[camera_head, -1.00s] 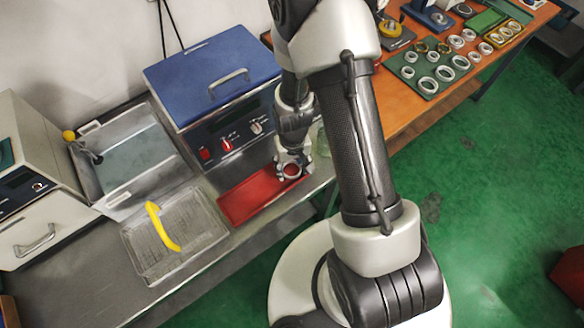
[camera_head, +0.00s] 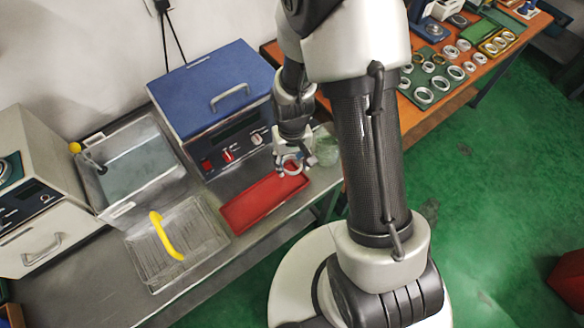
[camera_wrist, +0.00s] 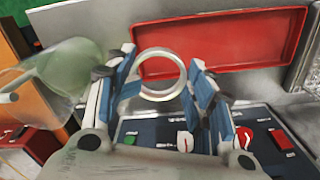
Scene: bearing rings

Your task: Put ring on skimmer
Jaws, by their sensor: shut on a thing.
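My gripper (camera_head: 291,163) is shut on a metal ring (camera_wrist: 160,54), which sits between the two blue-padded fingers in the wrist view. In the head view the gripper holds the ring over the right end of the red tray (camera_head: 250,212). The skimmer, a wire-mesh basket (camera_head: 172,262) with a curved yellow handle (camera_head: 165,236), rests on the metal bench to the left of the red tray. No ring shows in the basket.
A blue-lidded box (camera_head: 213,88) with knobs stands behind the red tray. An open metal tank (camera_head: 135,165) of liquid stands behind the skimmer. A glass beaker (camera_head: 326,148) is right of my gripper. More rings lie on a green mat (camera_head: 421,82) on the orange table.

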